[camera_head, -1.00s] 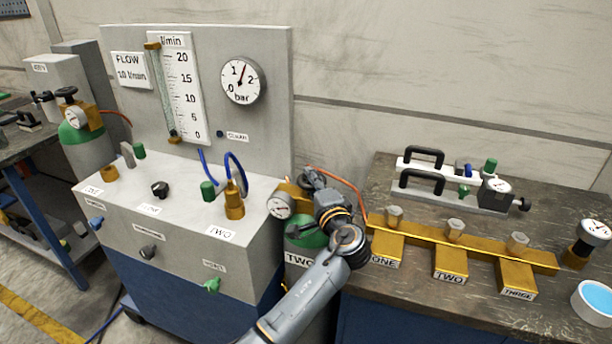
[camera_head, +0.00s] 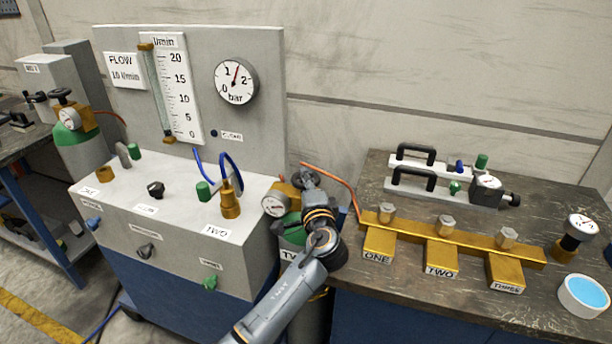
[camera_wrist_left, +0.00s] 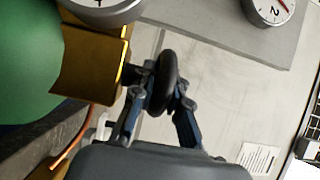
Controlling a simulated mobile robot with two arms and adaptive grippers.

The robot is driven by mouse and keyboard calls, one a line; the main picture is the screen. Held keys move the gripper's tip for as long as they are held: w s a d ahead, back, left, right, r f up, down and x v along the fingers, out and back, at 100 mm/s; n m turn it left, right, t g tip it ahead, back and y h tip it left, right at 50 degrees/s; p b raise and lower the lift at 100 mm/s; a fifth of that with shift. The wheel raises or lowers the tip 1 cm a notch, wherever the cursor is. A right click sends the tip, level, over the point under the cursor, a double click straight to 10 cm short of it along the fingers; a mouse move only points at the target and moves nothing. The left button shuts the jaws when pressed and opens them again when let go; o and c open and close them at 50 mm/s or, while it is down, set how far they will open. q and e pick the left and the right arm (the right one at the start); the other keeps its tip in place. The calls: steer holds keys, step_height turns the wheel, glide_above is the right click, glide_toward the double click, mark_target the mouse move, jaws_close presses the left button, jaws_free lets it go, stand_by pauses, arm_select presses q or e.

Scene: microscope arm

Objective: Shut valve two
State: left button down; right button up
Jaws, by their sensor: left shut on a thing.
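Cylinder two is a green-topped bottle (camera_head: 288,228) right of the bench unit, its "TWO" label partly hidden by my left arm. It has a brass valve block with a gauge (camera_head: 274,205) and a black handwheel (camera_head: 303,179). My left gripper (camera_head: 307,187) is at this handwheel, and the wrist hides part of the valve. In the left wrist view, my left gripper (camera_wrist_left: 161,92) is shut with its fingers on either side of the black handwheel (camera_wrist_left: 168,72). The brass block (camera_wrist_left: 92,62) and green bottle (camera_wrist_left: 28,60) lie to the left. My right gripper is out of view.
The grey bench unit (camera_head: 150,235) with knobs and a blue hose stands close on the left. On the right, a table holds a brass manifold (camera_head: 450,245) marked ONE, TWO, THREE and a bowl (camera_head: 583,296). An orange hose (camera_head: 345,185) runs beside my wrist.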

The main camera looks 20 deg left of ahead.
arm_select(q)
steer(key=m+h+p, duration=0.1)
steer(key=m+t+h+p, duration=0.1)
steer(key=h, duration=0.1)
steer(key=m+t+h+p, duration=0.1)
steer(key=h, duration=0.1)
steer(key=shift+a+r+m, duration=0.2)
steer(key=shift+r+m, duration=0.1)
steer(key=shift+m, duration=0.1)
steer(key=m+h+p, duration=0.1)
steer(key=h, duration=0.2)
steer(key=m+h+p, duration=0.2)
steer(key=h, duration=0.1)
steer(key=shift+m, duration=0.3)
steer(key=m+h, duration=0.2)
steer(key=h, duration=0.1)
steer(key=shift+w+f+g+h+p, duration=0.1)
steer(key=shift+g+h+p, duration=0.2)
steer(key=shift+g, duration=0.1)
steer(key=shift+m+g+h, duration=0.8)
steer(key=shift+m+h, duration=0.4)
steer(key=shift+h, duration=0.3)
steer(key=c, duration=1.6)
jaws_free()
steer(key=shift+d, duration=0.1)
steer(key=shift+f, duration=0.15)
